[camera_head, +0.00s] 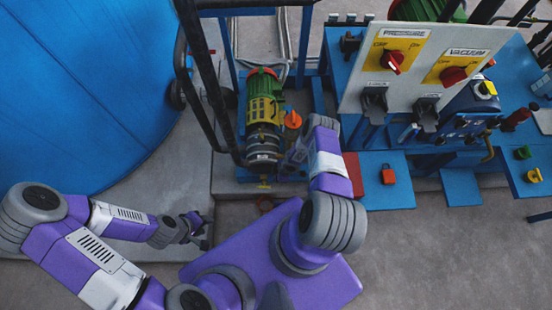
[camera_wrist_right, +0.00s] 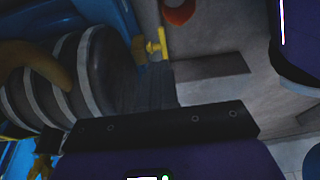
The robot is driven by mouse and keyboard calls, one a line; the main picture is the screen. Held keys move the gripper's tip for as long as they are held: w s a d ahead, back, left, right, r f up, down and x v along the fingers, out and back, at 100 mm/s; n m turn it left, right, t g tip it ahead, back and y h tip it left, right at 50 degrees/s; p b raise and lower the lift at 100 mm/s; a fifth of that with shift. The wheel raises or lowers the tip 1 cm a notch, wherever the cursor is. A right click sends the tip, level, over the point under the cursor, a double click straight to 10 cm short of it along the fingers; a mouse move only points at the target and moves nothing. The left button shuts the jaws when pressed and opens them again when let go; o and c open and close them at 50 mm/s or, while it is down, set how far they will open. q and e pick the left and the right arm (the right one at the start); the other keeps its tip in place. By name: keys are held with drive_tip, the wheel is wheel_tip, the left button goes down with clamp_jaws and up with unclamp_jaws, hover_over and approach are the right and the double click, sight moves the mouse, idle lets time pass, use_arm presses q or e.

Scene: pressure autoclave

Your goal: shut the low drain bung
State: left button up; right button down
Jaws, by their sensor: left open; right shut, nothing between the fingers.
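My left gripper (camera_head: 200,226) is open and empty over the floor, left of the pump.
The green and yellow pump (camera_head: 264,105) stands inside dark rails, beside a large blue tank (camera_head: 85,90). A switch panel (camera_head: 420,65) and blue plates stand at right. Bare floor lies at lower right.

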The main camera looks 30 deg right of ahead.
sight(269, 187)
drive_tip(key=b+x, duration=0.9)
drive_tip(key=x, duration=0.2)
drive_tip(key=shift+w+f, duration=0.1)
drive_tip(key=shift+f, duration=0.15)
drive_tip(key=shift+f+b, duration=0.1)
drive_tip(key=shift+b, duration=0.25)
